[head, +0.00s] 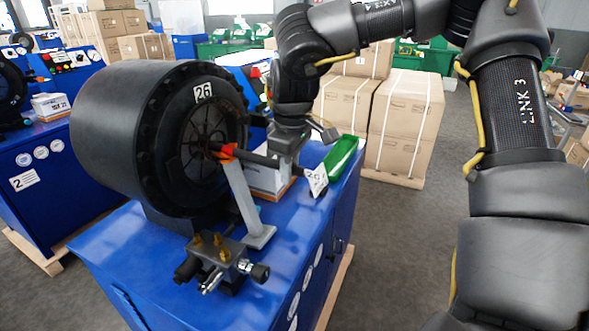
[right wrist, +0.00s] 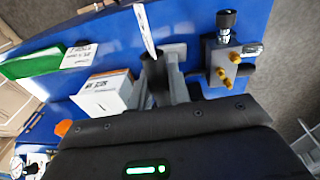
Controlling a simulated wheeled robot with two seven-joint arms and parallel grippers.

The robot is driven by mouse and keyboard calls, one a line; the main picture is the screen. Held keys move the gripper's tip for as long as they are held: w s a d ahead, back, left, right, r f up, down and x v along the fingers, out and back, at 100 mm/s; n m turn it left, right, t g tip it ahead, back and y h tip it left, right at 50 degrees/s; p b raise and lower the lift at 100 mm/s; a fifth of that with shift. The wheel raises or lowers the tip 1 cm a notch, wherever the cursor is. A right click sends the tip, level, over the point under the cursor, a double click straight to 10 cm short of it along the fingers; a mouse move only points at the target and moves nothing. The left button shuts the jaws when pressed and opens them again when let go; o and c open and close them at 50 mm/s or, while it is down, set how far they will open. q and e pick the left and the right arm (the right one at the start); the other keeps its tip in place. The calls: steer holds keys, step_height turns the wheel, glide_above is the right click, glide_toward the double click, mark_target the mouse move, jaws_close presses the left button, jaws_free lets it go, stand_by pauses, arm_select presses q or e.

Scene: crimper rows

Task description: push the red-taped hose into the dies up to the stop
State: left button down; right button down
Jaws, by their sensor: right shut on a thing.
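The black hose (head: 258,159) lies roughly level in front of the crimper (head: 128,130), a big black drum labelled 26. Its red-orange tape (head: 228,151) shows just outside the ring of dies (head: 203,143), above the grey hose stand (head: 243,200). The hose's left end reaches toward the die opening; how deep it sits, and the stop, I cannot see. My right gripper (head: 284,154) is shut on the hose to the right of the tape. A white tag (head: 317,180) hangs near the hose's right end. In the right wrist view the hose (right wrist: 155,73) is partly hidden. My left gripper is out of view.
The blue bench (head: 150,262) carries a valve block with brass fittings (head: 222,258) at the front, a white box (head: 265,178) behind the hose and a green tray (head: 341,157) at the right. Strapped cartons (head: 405,120) stand beyond. The grey floor at right is partly clear.

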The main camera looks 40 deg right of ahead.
steer(key=shift+w+a, duration=0.1)
steer(key=shift+w, duration=0.1)
steer(key=shift+r, duration=0.3)
steer(key=shift+r+p, duration=0.6)
steer(key=shift+p, duration=0.35)
jaws_free()
steer(key=shift+f, duration=0.1)
stand_by(0.5)
